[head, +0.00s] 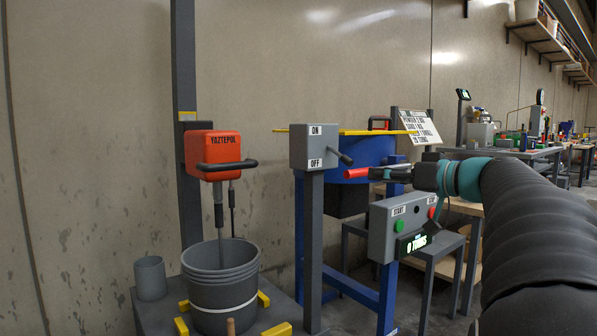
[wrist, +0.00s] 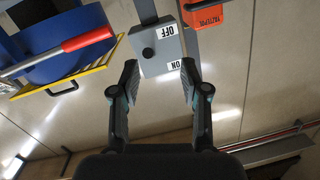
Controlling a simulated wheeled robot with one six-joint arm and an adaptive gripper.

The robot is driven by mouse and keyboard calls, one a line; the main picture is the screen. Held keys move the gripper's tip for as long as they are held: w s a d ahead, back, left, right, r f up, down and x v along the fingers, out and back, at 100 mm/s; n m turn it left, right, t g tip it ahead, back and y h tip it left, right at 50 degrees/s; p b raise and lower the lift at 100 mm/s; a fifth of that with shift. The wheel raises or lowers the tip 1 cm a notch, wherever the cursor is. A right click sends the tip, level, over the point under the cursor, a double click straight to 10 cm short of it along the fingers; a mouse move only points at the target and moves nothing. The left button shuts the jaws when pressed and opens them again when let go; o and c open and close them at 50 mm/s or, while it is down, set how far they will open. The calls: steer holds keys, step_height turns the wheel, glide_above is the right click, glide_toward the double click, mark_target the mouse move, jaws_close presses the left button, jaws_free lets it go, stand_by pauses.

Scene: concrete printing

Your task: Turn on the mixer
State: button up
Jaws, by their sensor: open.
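The mixer (head: 213,155) is an orange-red unit marked YAZTEPOL with a black handle, on a dark column; its shaft reaches into a grey bucket (head: 222,285). A grey switch box (head: 313,147) on a post has ON at its top and OFF at its bottom. Its dark lever (head: 343,157) sticks out to the right, angled down toward OFF. My gripper (head: 376,173) is open and empty, right of the lever. In the wrist view, which is upside down, the box (wrist: 160,60) appears between and beyond my fingertips (wrist: 159,78), with the lever knob (wrist: 149,53) near OFF.
A blue drum (head: 374,150) with a yellow rim and red-ended handle (head: 357,174) stands behind my gripper. Below is a grey START/STOP box (head: 402,226) with a green button. A grey cup (head: 150,278) stands left of the bucket. Workbenches line the right.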

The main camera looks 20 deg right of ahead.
mark_target(348, 161)
steer(key=shift+t, duration=0.6)
steer(key=x, duration=0.4)
steer(key=d+r+p+x, duration=0.1)
steer(key=x, duration=0.3)
steer(key=w+d+x, duration=0.1)
steer(key=x, duration=0.3)
steer(key=shift+w+r, duration=0.25)
steer(key=shift+r, duration=0.1)
jaws_close()
